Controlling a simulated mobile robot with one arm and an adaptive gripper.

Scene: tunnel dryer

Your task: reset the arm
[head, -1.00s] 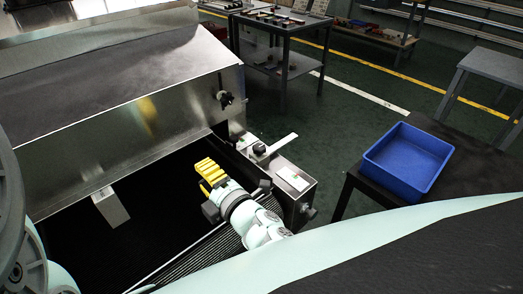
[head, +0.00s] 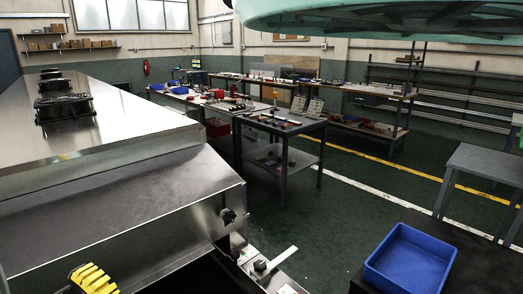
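My gripper (head: 93,279) shows at the bottom left of the head view, over the dark opening of the dryer. Only its yellow ridged finger part is in the picture; the rest is cut off by the lower edge. I cannot tell whether it is open or shut, and I see nothing held in it. The steel tunnel dryer (head: 120,205) fills the left side, with its sloped hood above and behind my gripper.
A blue bin (head: 410,262) stands on a dark table at the lower right. A grey workbench (head: 285,126) with small parts stands behind the dryer. A grey table (head: 485,165) is at the right. Green floor (head: 340,210) is free between them.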

